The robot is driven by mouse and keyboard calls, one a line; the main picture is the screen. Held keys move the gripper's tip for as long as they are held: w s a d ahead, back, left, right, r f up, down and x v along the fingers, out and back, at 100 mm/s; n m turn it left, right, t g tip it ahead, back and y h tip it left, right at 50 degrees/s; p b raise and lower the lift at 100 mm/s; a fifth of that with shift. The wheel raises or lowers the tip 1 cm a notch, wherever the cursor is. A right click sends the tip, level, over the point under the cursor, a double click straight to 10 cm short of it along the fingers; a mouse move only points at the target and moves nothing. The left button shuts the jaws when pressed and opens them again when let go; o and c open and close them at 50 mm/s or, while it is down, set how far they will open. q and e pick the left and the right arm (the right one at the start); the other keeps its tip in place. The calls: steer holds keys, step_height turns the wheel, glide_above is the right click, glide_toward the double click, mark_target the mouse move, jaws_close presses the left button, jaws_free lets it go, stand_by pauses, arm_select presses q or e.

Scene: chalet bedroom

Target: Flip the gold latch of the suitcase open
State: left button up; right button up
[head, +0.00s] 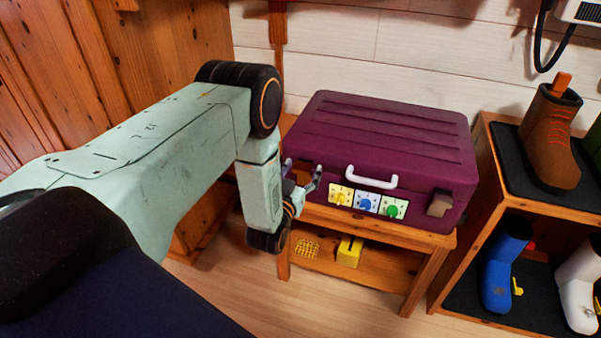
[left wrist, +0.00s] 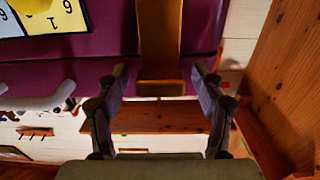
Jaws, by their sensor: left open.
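The purple suitcase (head: 378,140) lies shut on a low wooden bench, with a white handle (head: 371,179) on its front. My left gripper (head: 303,170) is at the left part of the suitcase's front, open. In the left wrist view the gold latch (left wrist: 160,42) runs down the purple suitcase (left wrist: 100,46) as a flat band. It lies between the two spread fingers of the gripper (left wrist: 159,76); I see no clear contact. In the head view the gripper hides this latch. A second, brownish latch (head: 440,203) shows at the suitcase's right front. My right gripper is not in view.
Yellow, blue and green dials (head: 367,203) sit below the handle. The bench (head: 420,238) has a lower shelf with a yellow box (head: 349,251). A wooden shoe rack (head: 478,215) with boots stands close on the right. Wooden panelling is at the left.

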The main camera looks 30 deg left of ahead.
arm_select(q)
steer(key=shift+w+r, duration=0.1)
steer(key=shift+c, duration=1.4)
jaws_close()
